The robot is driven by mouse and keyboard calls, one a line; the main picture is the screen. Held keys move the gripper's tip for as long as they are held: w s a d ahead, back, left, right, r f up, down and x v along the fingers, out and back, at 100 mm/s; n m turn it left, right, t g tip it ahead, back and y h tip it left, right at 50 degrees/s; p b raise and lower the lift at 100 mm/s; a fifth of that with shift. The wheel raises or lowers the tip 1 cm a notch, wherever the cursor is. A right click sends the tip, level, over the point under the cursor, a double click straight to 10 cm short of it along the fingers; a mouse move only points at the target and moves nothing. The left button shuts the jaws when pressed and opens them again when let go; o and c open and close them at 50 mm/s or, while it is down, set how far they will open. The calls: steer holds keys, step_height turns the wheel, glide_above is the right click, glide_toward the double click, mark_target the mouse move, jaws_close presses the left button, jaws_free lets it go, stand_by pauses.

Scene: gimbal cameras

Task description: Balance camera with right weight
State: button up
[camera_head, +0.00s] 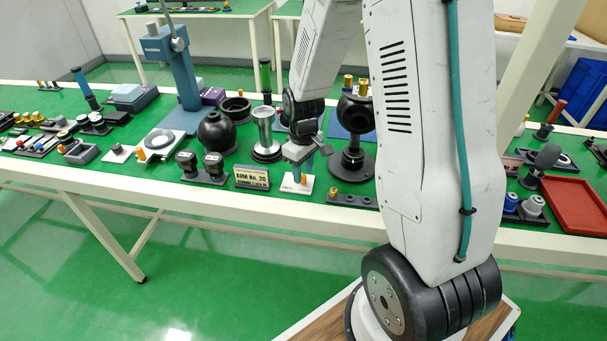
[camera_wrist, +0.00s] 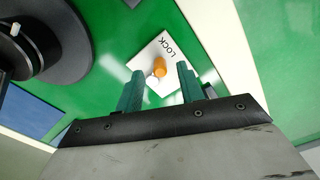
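My gripper (camera_head: 303,175) is over the front of the green table, above a small white plate (camera_head: 290,187). In the wrist view its two teal fingers (camera_wrist: 160,76) are apart, open. The plate (camera_wrist: 178,47) is marked LOCK, and an orange knob (camera_wrist: 159,67) on it shows between the fingertips; I cannot tell if they touch it. To the right, a black ball-shaped camera (camera_head: 355,112) with gold knobs (camera_head: 363,88) on top stands on a black round base (camera_head: 353,163), partly hidden by my arm. A black strip (camera_head: 350,201) with a gold piece (camera_head: 333,191) lies in front.
A sign reading "No. 20" (camera_head: 252,177) and two black blocks (camera_head: 213,165) stand left of my gripper. A silver spool-like stand (camera_head: 266,140) and black dome (camera_head: 216,132) are behind. A red tray (camera_head: 575,205) lies far right.

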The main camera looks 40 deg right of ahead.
steer(key=shift+f, duration=1.05)
jaws_close()
steer(key=shift+m, duration=0.3)
steer(key=shift+w+a+m, duration=0.2)
steer(key=shift+a+m, duration=0.2)
steer(key=shift+m, duration=0.8)
steer(key=m, duration=0.1)
steer(key=a+m, duration=0.1)
steer(key=m, duration=0.1)
steer(key=shift+w+m, duration=0.3)
steer(key=shift+w, duration=0.1)
steer(key=m, duration=0.1)
steer(key=w+m, duration=0.1)
steer(key=m, duration=0.3)
steer(key=shift+w+a+r, duration=0.1)
steer(key=shift+w+a, duration=0.1)
steer(key=shift+a, duration=0.1)
steer(key=shift+m, duration=0.3)
